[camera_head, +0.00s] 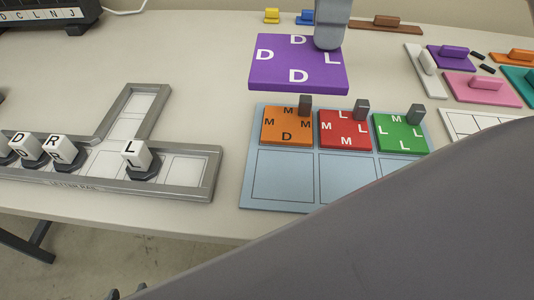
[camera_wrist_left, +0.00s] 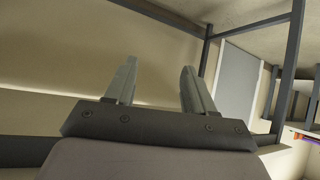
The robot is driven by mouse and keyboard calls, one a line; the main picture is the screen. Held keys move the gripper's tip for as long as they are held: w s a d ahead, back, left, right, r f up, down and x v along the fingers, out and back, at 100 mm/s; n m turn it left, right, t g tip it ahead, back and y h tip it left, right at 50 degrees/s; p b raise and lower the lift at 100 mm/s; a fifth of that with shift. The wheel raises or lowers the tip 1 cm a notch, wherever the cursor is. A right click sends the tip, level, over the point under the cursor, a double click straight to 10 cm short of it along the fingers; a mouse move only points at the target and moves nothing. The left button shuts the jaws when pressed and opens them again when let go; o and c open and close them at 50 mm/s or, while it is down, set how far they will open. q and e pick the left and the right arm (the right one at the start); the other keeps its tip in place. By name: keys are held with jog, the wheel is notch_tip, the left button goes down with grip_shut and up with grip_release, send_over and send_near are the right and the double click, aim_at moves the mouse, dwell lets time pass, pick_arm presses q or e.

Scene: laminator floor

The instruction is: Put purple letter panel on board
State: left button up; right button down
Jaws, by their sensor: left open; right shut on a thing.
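The purple letter panel (camera_head: 270,73) shows white D, L, D and D letters in the head view. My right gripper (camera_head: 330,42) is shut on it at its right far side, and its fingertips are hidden. The panel appears raised just behind the blue-grey board (camera_head: 247,175). The board's back row holds an orange panel (camera_head: 273,127), a red panel (camera_head: 333,130) and a green panel (camera_head: 390,132). Front-row cells at left and middle are bare; my grey arm covers the front right. My left gripper (camera_wrist_left: 158,85) is open and empty in the left wrist view.
A grey letter rail (camera_head: 200,190) with white letter blocks lies left of the board. Spare purple (camera_head: 437,60) and pink (camera_head: 480,92) panels lie at right, near a white gridded sheet (camera_head: 460,122). A black device (camera_head: 40,18) stands at back left. The table between rail and board is clear.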

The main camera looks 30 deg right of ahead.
jog(key=shift+a+f, duration=0.1)
notch_tip(320, 180, down, 15)
jog(key=b, duration=0.4)
jog(key=shift+r, duration=0.2)
jog(key=shift+f+b, duration=0.3)
jog(key=shift+f, duration=0.6)
notch_tip(320, 180, down, 3)
jog(key=shift+f+b, duration=0.2)
jog(key=shift+b, duration=0.15)
jog(key=shift+f, duration=0.15)
jog(key=c, duration=0.9)
grip_release()
pick_arm(q)
jog(key=f, duration=0.1)
jog(key=w+d+f, duration=0.1)
jog(key=f, duration=0.1)
jog(key=shift+w+d+m+t, duration=0.15)
jog(key=shift+m+t, duration=0.15)
pick_arm(e)
jog(key=shift+o, duration=0.2)
